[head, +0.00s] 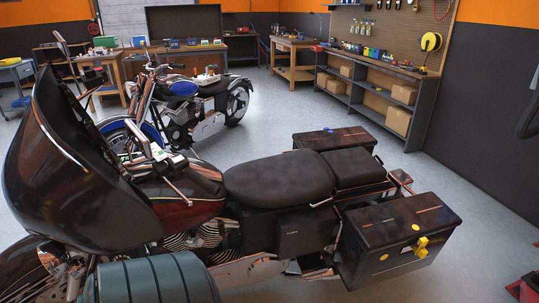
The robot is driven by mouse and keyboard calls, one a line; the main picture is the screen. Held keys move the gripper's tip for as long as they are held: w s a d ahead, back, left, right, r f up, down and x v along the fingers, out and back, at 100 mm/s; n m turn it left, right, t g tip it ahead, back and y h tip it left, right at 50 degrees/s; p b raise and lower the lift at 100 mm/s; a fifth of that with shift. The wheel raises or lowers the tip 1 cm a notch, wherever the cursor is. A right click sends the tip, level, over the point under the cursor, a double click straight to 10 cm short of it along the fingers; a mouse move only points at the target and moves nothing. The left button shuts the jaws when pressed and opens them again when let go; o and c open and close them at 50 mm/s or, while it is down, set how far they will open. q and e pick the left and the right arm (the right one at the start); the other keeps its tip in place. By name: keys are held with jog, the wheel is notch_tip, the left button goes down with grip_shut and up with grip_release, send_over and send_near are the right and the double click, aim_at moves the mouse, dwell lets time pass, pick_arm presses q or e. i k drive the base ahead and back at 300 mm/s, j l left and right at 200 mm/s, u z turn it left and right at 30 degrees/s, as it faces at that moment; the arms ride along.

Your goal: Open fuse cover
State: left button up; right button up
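A dark motorcycle (265,182) fills the foreground, its windshield at left and its seat in the middle. Below the seat, a dark side panel (302,232) carries small lettering that I cannot read; it looks flush and closed. It may be the fuse cover, but I cannot tell for sure. Neither my left nor my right gripper shows in the head view.
A hard side case (385,268) with yellow pieces on it juts out at right; a second case (335,139) is beyond the seat. A teal ribbed cylinder (150,283) is at bottom left. Another motorcycle (190,105) stands behind. Floor at right is mostly clear.

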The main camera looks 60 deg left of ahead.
aim_at(309, 231)
jog(key=k+u, duration=0.1)
jog(key=u, duration=1.4)
jog(key=i+z, duration=0.1)
jog(key=z, duration=0.3)
jog(key=j+z, duration=0.1)
jog(key=z, duration=0.3)
jog(key=i+j+z, duration=0.1)
jog(key=z, duration=0.25)
jog(key=j+z, duration=0.1)
jog(key=z, duration=0.3)
jog(key=i+j+u, duration=0.3)
jog(key=k+j, duration=0.1)
